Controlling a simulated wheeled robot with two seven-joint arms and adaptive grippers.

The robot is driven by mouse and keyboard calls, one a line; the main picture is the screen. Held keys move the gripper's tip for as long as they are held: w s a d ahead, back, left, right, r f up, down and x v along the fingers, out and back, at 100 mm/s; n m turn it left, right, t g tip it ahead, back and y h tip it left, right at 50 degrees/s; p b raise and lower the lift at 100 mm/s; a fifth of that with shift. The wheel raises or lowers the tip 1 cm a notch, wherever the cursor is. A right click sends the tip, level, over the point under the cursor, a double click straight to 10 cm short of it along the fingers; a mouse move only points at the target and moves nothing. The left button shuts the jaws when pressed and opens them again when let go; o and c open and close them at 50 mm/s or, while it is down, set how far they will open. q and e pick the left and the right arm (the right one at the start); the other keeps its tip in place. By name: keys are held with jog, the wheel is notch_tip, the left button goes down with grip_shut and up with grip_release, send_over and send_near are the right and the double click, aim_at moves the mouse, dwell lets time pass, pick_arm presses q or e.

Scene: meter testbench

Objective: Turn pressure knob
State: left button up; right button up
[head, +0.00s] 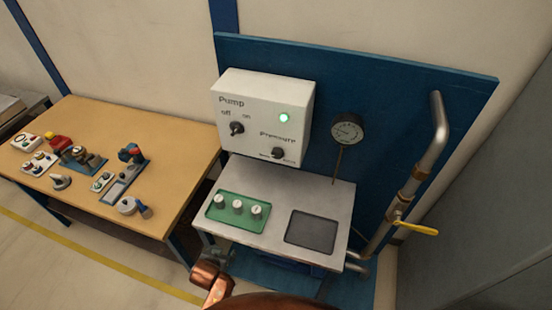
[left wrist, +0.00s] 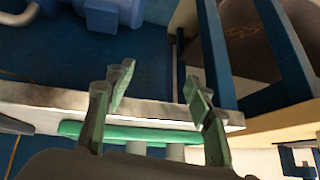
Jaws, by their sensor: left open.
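The pressure knob (head: 278,153) is a small black knob at the lower right of the white pump box (head: 262,100). The box is fixed to a blue panel. A black pump switch knob (head: 237,128) sits at its left, between off and on labels, and a green lamp (head: 284,118) is lit. My left gripper (head: 214,258) is low at the front left of the metal bench, well below the pressure knob. In the left wrist view its green-padded fingers (left wrist: 157,88) stand apart with nothing held, near the bench edge. My right gripper is out of view.
The metal bench (head: 335,202) carries a green plate (head: 237,224) with three knobs and a dark inset (head: 311,229). A gauge (head: 347,129) and a pipe with a yellow valve handle (head: 416,228) are at right. A wooden table (head: 150,121) with several devices is left.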

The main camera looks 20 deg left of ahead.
pick_arm(q)
jog(key=w+r+t, duration=0.2)
jog(key=w+r, duration=0.1)
jog(key=r, duration=0.7)
jog(key=m+t+h, duration=0.1)
jog(key=t+h, duration=0.1)
jog(key=t, duration=0.7)
send_near(276, 156)
jog(key=w, duration=0.8)
jog(key=shift+w+d+r, duration=0.15)
jog(key=shift+w, duration=0.55)
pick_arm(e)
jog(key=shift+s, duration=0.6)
pick_arm(q)
jog(key=shift+c, duration=0.2)
jog(key=c, duration=1.1)
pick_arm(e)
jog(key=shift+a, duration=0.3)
